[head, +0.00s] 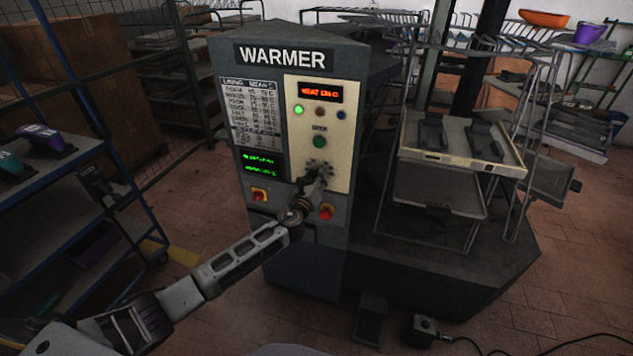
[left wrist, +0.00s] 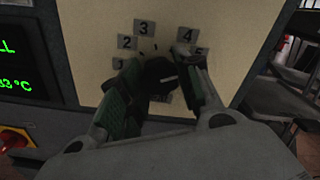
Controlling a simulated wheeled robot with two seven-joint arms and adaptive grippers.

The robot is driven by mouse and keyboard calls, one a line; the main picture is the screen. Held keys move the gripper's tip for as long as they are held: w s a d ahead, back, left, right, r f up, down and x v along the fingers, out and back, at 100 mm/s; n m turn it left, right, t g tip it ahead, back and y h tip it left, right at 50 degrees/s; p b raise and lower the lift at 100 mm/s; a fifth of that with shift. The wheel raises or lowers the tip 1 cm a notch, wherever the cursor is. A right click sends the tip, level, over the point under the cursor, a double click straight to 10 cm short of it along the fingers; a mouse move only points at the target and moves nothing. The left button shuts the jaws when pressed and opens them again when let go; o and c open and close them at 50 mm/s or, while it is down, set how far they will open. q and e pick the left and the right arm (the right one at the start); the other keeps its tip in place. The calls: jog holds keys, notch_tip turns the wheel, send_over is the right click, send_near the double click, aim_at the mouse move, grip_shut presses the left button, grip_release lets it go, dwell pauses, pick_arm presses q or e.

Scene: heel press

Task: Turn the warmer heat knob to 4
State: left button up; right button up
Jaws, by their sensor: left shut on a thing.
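The warmer (head: 291,57) is a dark grey cabinet with a cream control panel (head: 337,130). My left gripper (head: 318,177) reaches the lower part of this panel. In the left wrist view its two fingers (left wrist: 158,78) are shut on the black heat knob (left wrist: 160,74), one on each side. Number plates stand in an arc around the knob: 2 (left wrist: 127,42), 3 (left wrist: 144,27), 4 (left wrist: 187,35) and 5 (left wrist: 201,52), the last partly behind a finger. A pale mark shows on the knob, but I cannot tell which number it points to. My right gripper is out of view.
A red display (head: 320,92), a lit green lamp (head: 299,109) and a green button (head: 320,142) are above the knob. Red switches (head: 326,212) (head: 259,194) sit below. A press tray (head: 455,150) stands right; a blue-framed shelf (head: 65,165) stands left.

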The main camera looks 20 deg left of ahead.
pick_arm(q)
jog(key=shift+f+n+b, duration=0.1)
jog(key=shift+n+b, duration=1.5)
jog(key=shift+n, duration=3)
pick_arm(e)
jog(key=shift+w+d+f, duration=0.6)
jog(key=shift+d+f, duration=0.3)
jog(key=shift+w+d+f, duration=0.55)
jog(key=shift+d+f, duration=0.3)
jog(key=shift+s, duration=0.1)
pick_arm(q)
jog(key=o, duration=0.9)
jog(key=shift+o, duration=0.7)
jog(key=s, duration=1.2)
jog(key=shift+a, duration=0.2)
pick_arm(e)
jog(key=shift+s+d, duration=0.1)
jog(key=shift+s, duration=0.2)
